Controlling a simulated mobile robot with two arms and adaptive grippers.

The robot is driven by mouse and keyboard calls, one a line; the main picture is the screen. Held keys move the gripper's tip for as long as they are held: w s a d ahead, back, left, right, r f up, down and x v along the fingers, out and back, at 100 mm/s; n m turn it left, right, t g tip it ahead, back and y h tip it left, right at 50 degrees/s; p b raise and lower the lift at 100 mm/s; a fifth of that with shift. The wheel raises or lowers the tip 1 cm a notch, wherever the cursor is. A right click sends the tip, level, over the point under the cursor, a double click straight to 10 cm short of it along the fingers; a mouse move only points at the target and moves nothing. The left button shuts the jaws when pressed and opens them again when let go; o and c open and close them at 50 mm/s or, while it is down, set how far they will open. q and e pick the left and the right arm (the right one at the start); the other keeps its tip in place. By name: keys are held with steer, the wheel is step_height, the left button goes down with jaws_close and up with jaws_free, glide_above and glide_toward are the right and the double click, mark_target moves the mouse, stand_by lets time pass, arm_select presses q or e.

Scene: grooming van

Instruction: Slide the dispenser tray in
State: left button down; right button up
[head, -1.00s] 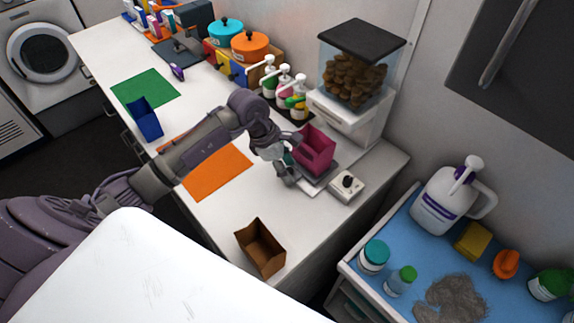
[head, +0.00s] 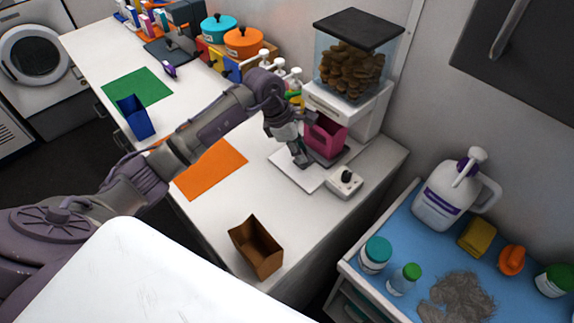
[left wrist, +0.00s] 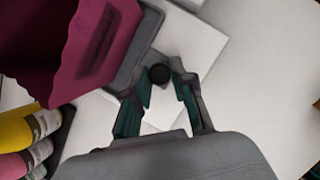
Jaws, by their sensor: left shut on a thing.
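The dispenser (head: 350,65) is a clear bin of brown kibble on a white stand, with a dark lid. A pink bin (head: 325,137) sits upright on the grey dispenser tray (head: 331,161), beneath the stand's upper part. In the left wrist view the pink bin (left wrist: 75,45) is at upper left, and the grey tray (left wrist: 142,42) shows beside it. My left gripper (head: 303,161) is at the tray's front; in the left wrist view its fingers (left wrist: 160,88) are around a dark round knob (left wrist: 159,73). My right gripper is out of view.
A white box with a dark knob (head: 345,182) stands close to the tray's right. Pump bottles (head: 293,80) stand behind my left arm. An orange mat (head: 212,168) and an open brown box (head: 256,246) lie nearer, with bare counter between them.

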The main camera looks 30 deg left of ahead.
mark_target(314, 156)
arm_select(q)
steer(key=shift+w+d+f+b, duration=0.1)
steer(key=shift+w+d+b, duration=0.2)
steer(key=shift+w, duration=0.35)
steer(key=shift+w+d+f+b, duration=0.1)
steer(key=shift+w+d+b, duration=0.15)
steer(key=shift+w, duration=0.35)
steer(key=shift+w+r, duration=0.1)
steer(key=shift+w, duration=0.1)
steer(key=shift+r, duration=0.2)
steer(key=c, duration=1.2)
jaws_free()
steer(key=shift+o, duration=1.1)
steer(key=shift+w+d+f, duration=0.1)
steer(key=shift+w, duration=0.05)
